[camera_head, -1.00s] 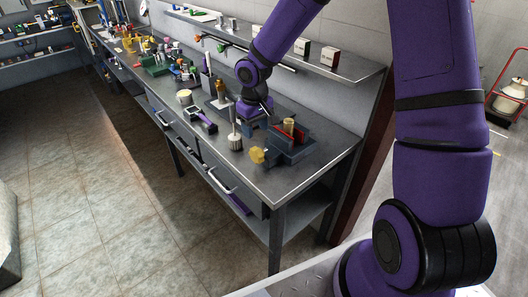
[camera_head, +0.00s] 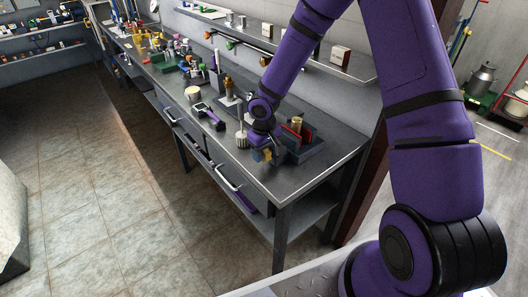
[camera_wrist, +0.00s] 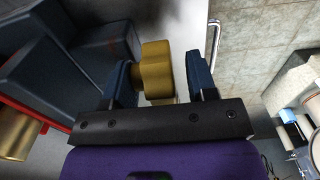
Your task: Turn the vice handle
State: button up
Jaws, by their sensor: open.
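The vice (camera_head: 312,151) is a dark grey-blue block on the bench near its front right corner, with red jaw faces around an upright brass-coloured cylinder (camera_head: 297,124). Its yellow handle knob (camera_head: 257,156) faces the bench's front edge. In the wrist view the lobed yellow handle (camera_wrist: 156,70) lies between the two blue fingers of my gripper (camera_wrist: 165,66), closer to the left finger. There is a gap to the right finger. My gripper is open around the handle. The vice body (camera_wrist: 75,60) fills the left of the wrist view, where contact between left finger and handle is unclear.
The grey bench (camera_head: 276,188) holds a white-and-metal brush-like item (camera_head: 241,138) and a purple-handled tool (camera_head: 212,119) left of the vice. A shelf (camera_head: 345,68) with small boxes runs above. Open tiled floor (camera_head: 110,220) lies in front of the bench.

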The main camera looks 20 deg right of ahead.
jog(key=c, duration=0.9)
jog(key=shift+s, duration=0.1)
jog(key=shift+s+f+t+y, duration=0.15)
jog(key=shift+t+y, duration=0.15)
jog(key=shift+t, duration=0.6)
jog(key=shift+s+f+t+y, duration=0.1)
jog(key=shift+t+y, duration=0.2)
jog(key=shift+t, duration=0.5)
jog(key=shift+t, duration=0.8)
